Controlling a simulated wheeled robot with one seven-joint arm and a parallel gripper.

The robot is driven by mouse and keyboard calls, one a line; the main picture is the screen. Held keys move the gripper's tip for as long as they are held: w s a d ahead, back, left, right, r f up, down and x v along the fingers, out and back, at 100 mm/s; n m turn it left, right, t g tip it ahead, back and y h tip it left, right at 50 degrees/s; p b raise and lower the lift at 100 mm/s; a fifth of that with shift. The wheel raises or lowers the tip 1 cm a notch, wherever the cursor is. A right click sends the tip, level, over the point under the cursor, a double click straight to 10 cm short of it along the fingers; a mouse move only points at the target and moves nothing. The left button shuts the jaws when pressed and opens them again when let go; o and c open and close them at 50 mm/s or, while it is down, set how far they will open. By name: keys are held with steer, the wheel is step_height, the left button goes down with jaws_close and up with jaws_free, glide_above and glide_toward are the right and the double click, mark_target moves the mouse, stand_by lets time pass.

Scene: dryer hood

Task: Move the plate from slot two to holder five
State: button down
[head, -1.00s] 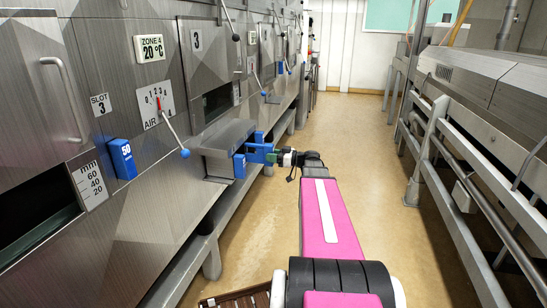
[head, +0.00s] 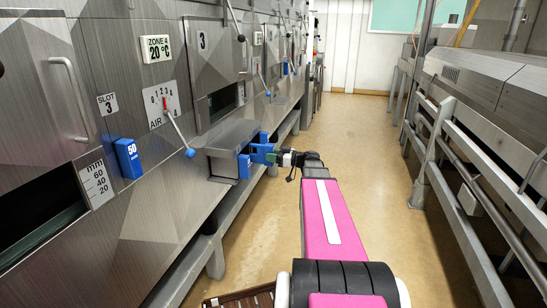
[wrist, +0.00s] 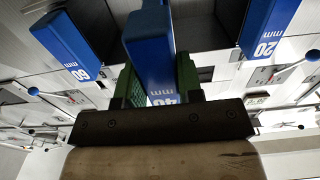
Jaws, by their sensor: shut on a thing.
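My gripper (wrist: 158,76) has green fingers on either side of a blue plate (wrist: 152,40) and is shut on it. The plate's "mm" label is partly hidden by my gripper. In the head view, my gripper (head: 284,157) and the blue parts (head: 262,152) in front of it are at the right end of a grey metal box (head: 228,143) on the left wall. Whether the plate is free of the box I cannot tell. Slot two and holder five are not identifiable.
A blue "50" plate (head: 128,158) hangs beside a millimetre scale (head: 97,184). In the wrist view, two blue plates flank mine, at left (wrist: 70,45) and right (wrist: 268,25). Levers stick out from the wall. The aisle floor (head: 350,150) is clear; railings (head: 440,150) run along the right.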

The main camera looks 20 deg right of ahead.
mark_target(259, 162)
steer(key=shift+x, duration=3.25)
steer(key=c, duration=0.7)
jaws_free()
steer(key=v, duration=1)
steer(key=shift+s+d, duration=0.25)
steer(key=shift+d, duration=0.05)
